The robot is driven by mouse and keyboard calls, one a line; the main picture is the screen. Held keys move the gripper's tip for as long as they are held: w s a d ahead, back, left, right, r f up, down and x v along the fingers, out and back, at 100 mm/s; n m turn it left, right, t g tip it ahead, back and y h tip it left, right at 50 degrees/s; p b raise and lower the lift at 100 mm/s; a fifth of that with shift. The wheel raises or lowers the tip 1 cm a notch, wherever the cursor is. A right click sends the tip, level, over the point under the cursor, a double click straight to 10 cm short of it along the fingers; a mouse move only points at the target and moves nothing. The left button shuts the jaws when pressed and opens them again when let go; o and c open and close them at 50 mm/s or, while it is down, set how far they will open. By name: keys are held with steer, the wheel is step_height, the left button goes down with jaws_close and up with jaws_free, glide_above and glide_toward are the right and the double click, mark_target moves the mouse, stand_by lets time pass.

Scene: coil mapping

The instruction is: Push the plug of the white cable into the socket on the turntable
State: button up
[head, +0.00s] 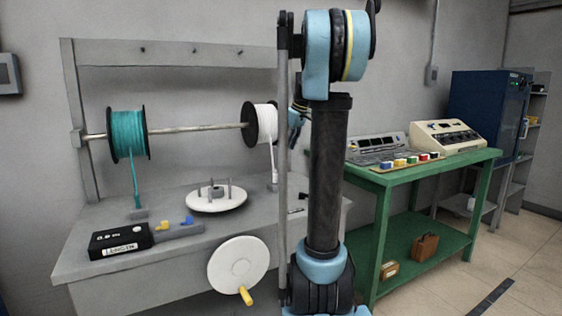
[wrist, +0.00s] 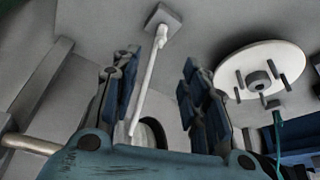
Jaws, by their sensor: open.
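The white cable (head: 274,160) hangs from its white spool (head: 261,122) to the bench in the head view. In the wrist view the white cable (wrist: 147,85) runs between my open fingers to a pale plug (wrist: 161,36) at a small grey block (wrist: 164,18). My gripper (wrist: 156,65) is open, its fingers on either side of the cable and apart from it. In the head view my gripper (head: 298,117) is partly hidden behind my arm, beside the white spool. The white turntable (head: 215,199) has upright pegs around a central hub; it also shows in the wrist view (wrist: 262,55). I cannot make out the socket opening.
A teal spool (head: 127,133) shares the rod, its cable reaching the bench. A black box (head: 121,241), blue and yellow pieces, and a crank wheel (head: 238,263) are at the front. A green table (head: 425,166) with instruments stands to the right.

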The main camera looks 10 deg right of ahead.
mark_target(276, 175)
steer(key=x, duration=1.6)
steer(key=shift+a+f, duration=0.15)
steer(key=shift+f, duration=0.2)
jaws_close()
steer(key=shift+r, duration=1.4)
steer(key=shift+r, duration=1.7)
steer(key=shift+w, duration=0.1)
